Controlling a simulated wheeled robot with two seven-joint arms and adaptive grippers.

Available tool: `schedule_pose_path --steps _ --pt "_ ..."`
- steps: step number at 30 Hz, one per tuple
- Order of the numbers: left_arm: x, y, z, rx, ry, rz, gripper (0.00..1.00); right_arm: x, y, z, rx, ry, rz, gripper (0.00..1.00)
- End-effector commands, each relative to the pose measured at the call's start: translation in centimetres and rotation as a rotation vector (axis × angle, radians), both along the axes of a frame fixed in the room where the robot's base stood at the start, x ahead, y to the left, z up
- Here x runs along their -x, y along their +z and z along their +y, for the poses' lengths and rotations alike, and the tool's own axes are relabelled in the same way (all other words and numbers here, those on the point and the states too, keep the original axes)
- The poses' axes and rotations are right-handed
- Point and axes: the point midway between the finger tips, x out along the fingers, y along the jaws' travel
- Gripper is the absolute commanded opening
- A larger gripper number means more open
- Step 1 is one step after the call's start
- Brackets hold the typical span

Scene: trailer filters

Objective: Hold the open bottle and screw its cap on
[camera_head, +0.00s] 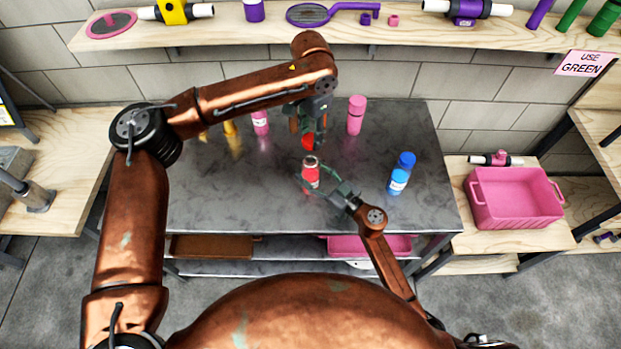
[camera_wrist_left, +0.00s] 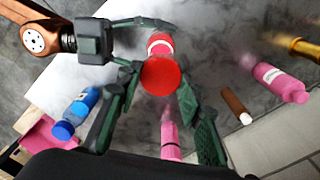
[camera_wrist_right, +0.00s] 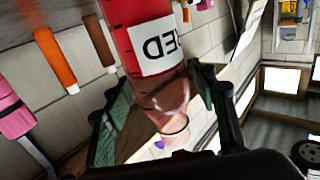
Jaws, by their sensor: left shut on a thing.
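The open red bottle (camera_head: 311,177) stands upright on the grey metal table, its clear neck facing up. It also shows in the left wrist view (camera_wrist_left: 160,42), and in the right wrist view (camera_wrist_right: 150,50) with its label upside down. My right gripper (camera_head: 316,175) has its fingers spread on either side of the bottle; a gap shows beside it in the right wrist view (camera_wrist_right: 165,112). My left gripper (camera_head: 308,130) is shut on the red cap (camera_head: 308,143), which fills its fingertips in the left wrist view (camera_wrist_left: 161,76). The cap is above and behind the bottle, apart from it.
A blue bottle (camera_head: 400,176) stands to the right on the table (camera_head: 245,200). A pink bottle (camera_head: 356,116) stands behind, with another pink bottle (camera_head: 261,123) and a yellow one (camera_head: 231,130) at back left. A pink crate (camera_head: 516,205) sits on the right bench. The table's front left is clear.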

Motion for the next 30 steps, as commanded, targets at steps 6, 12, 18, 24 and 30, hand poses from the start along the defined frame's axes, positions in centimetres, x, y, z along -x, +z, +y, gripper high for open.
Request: schedule_pose_path --steps 6,12,18,24,30 --pt "0.0 0.0 0.0 0.000 0.000 0.000 0.25 0.0 0.0 0.0 0.000 0.000 0.000 0.36" --pt "0.0 0.0 0.0 0.000 0.000 0.000 0.25 0.0 0.0 0.0 0.000 0.000 0.000 0.22" --pt "0.0 0.0 0.0 0.000 0.000 0.000 0.25 0.0 0.0 0.0 0.000 0.000 0.000 0.08" --pt "0.0 0.0 0.0 0.000 0.000 0.000 0.25 0.0 0.0 0.0 0.000 0.000 0.000 0.00" --pt "0.0 -1.8 0.0 0.002 0.000 0.008 0.25 0.0 0.0 0.0 0.000 -0.001 0.000 0.00"
